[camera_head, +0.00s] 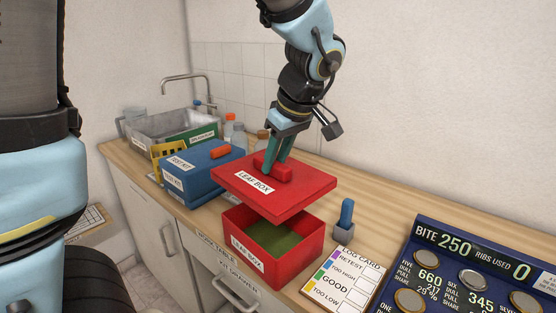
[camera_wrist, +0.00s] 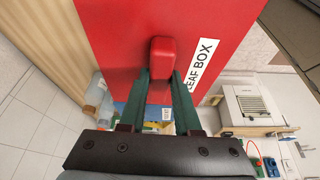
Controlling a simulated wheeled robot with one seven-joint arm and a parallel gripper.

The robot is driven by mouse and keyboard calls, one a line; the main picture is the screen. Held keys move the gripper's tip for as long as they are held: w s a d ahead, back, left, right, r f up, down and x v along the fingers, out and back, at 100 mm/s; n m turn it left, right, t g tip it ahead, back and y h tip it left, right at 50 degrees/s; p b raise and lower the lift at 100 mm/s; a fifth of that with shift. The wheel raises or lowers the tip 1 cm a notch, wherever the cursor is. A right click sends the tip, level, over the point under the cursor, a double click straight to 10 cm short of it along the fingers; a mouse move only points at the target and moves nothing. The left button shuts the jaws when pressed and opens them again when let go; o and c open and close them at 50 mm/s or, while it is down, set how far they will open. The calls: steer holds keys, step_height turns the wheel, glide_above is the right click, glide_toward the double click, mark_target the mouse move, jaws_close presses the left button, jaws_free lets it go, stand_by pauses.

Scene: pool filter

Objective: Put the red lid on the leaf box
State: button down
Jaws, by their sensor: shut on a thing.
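The red lid (camera_head: 301,196), labelled "LEAF BOX", hangs a little above the leaf box, apart from it and slightly tilted. My gripper (camera_head: 274,164) is shut on the red handle block on top of the lid. In the wrist view, my gripper (camera_wrist: 161,85) has its green fingers on either side of this handle, and the lid (camera_wrist: 110,30) fills the upper middle. The red leaf box (camera_head: 304,259) stands open on the wooden counter under the lid, with dull green contents inside. The lid hides part of its opening. The box is not clearly visible in the wrist view.
A blue test kit box (camera_head: 185,186) with a red-orange piece on top stands left of the leaf box. A small grey holder with a blue-handled item (camera_head: 346,216), a log card (camera_head: 343,280) and a blue score panel (camera_head: 470,235) are to the right. A sink (camera_head: 165,125) is behind.

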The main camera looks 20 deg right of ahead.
mark_target(289, 173)
steer(key=shift+f+b, duration=0.1)
steer(key=shift+b, duration=0.3)
step_height(289, 173, down, 9)
steer(key=b, duration=0.8)
steer(key=shift+b, duration=0.35)
steer(key=shift+f+b, duration=0.8)
steer(key=shift+b, duration=0.05)
stand_by(0.4)
steer(key=c, duration=0.5)
jaws_free()
steer(key=shift+c, duration=0.2)
steer(key=b+v, duration=0.1)
steer(key=v, duration=0.9)
steer(key=shift+s+r, duration=0.25)
steer(key=shift+r, duration=0.1)
